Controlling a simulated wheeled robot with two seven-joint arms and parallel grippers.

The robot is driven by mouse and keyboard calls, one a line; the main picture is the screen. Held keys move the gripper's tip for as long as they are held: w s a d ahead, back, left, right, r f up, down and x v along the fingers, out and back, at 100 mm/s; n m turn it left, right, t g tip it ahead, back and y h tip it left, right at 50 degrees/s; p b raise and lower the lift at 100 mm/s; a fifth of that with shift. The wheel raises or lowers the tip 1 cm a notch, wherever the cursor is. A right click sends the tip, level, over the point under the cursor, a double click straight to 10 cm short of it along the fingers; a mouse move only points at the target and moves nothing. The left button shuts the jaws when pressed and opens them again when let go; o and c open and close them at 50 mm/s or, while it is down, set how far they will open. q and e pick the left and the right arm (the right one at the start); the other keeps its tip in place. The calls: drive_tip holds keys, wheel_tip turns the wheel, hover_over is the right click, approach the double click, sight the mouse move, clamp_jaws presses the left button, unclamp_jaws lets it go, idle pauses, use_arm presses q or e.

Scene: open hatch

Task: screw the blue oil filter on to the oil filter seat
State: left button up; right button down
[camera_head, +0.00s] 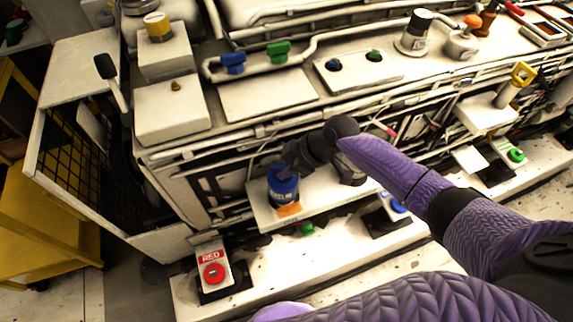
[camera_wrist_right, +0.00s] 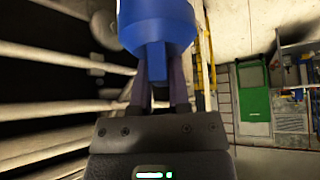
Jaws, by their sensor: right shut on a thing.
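The blue oil filter (camera_head: 284,190) has a dark label and stands about upright over a white shelf (camera_head: 335,200) on the machine's side. My right gripper (camera_head: 286,166) comes from the right and is shut on the filter's top. In the right wrist view the blue filter (camera_wrist_right: 157,22) shows large, its narrow stub between the two dark fingers (camera_wrist_right: 158,88). An orange patch (camera_head: 288,210) shows on the shelf just below the filter. The seat itself is hidden, so I cannot tell whether the filter touches it. My left gripper is out of view.
Pipes run along the machine above the shelf. A red button on a box marked RED (camera_head: 213,272) is at lower left, and a green button (camera_head: 307,229) is below the shelf. An open mesh door (camera_head: 70,130) stands at left.

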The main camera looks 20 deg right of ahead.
drive_tip(key=shift+f+b, duration=0.4)
drive_tip(key=shift+f, duration=0.15)
drive_tip(key=c, duration=0.5)
unclamp_jaws()
drive_tip(key=p+v, duration=0.3)
drive_tip(key=v, duration=0.7)
drive_tip(key=shift+p, duration=0.35)
drive_tip(key=d+f+m, duration=0.1)
drive_tip(key=f, duration=0.2)
drive_tip(key=s+d+f+m+h, duration=0.1)
drive_tip(key=f+m, duration=0.1)
drive_tip(key=f, duration=0.2)
drive_tip(key=s+d+f+m+h, duration=0.1)
drive_tip(key=f+m, duration=0.1)
drive_tip(key=f, duration=0.2)
drive_tip(key=shift+s+d+f+t, duration=0.2)
drive_tip(key=shift+s+f+t, duration=0.05)
drive_tip(key=shift+t, duration=0.15)
drive_tip(key=s+d+f+m+g+h, duration=0.15)
drive_tip(key=s+f+m+h, duration=0.25)
drive_tip(key=s+f, duration=1.25)
drive_tip(key=s+a+g, duration=0.1)
drive_tip(key=s+a, duration=0.1)
drive_tip(key=s, duration=0.6)
drive_tip(key=s+a+f+g, duration=0.1)
drive_tip(key=s+a, duration=0.1)
drive_tip(key=s, duration=0.6)
drive_tip(key=shift+s+f+m, duration=0.2)
drive_tip(key=shift+f+m, duration=0.15)
drive_tip(key=shift+m, duration=0.05)
